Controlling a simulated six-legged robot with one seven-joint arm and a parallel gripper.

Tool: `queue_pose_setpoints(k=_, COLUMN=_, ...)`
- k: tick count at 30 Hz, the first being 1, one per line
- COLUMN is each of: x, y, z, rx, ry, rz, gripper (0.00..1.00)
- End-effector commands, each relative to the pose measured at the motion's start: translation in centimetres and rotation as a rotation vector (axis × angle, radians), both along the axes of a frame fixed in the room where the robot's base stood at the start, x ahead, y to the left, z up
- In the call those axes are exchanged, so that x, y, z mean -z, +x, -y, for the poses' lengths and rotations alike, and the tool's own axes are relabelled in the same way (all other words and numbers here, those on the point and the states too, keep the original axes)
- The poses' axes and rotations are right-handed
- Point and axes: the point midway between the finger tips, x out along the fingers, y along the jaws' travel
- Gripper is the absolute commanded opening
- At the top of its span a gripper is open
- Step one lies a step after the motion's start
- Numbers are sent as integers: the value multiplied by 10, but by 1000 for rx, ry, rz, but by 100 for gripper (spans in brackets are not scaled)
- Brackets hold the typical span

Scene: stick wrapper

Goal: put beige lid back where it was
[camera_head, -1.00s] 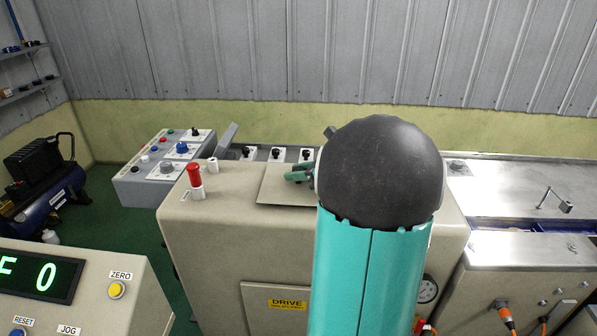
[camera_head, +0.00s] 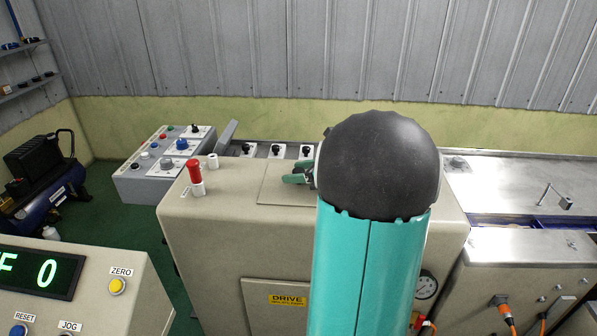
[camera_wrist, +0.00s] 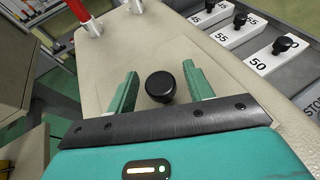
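The beige lid (camera_head: 272,184) is a flat plate on top of the beige machine (camera_head: 215,225). My arm hides its right part in the head view. A round black knob (camera_wrist: 160,86) stands on the beige surface in the wrist view. My gripper (camera_wrist: 160,84) is open, with one green finger on each side of the knob. Small gaps show between the knob and both fingers. In the head view the green fingertips of my gripper (camera_head: 296,179) are low over the lid. The lid's edges are hard to make out in the wrist view.
A red-topped post (camera_head: 195,177) and a short white post (camera_head: 212,161) stand left of the lid. Behind are several labelled black knobs (camera_wrist: 285,45). A grey control box (camera_head: 160,180) is at left, and a metal bench (camera_head: 520,190) is at right.

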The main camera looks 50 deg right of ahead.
Motion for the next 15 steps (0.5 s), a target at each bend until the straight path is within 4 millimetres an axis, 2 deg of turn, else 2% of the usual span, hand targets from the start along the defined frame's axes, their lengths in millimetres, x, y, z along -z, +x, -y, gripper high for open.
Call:
queue_pose_setpoints(k=4, x=-3, y=0, z=0, rx=0, ry=-1, rz=0, gripper=52)
queue_pose_setpoints(k=8, x=-15, y=-1, z=0, rx=0, ry=-3, rz=1, gripper=52)
queue_pose_setpoints(k=15, x=-33, y=-47, z=15, rx=4, ry=-1, rz=0, gripper=52)
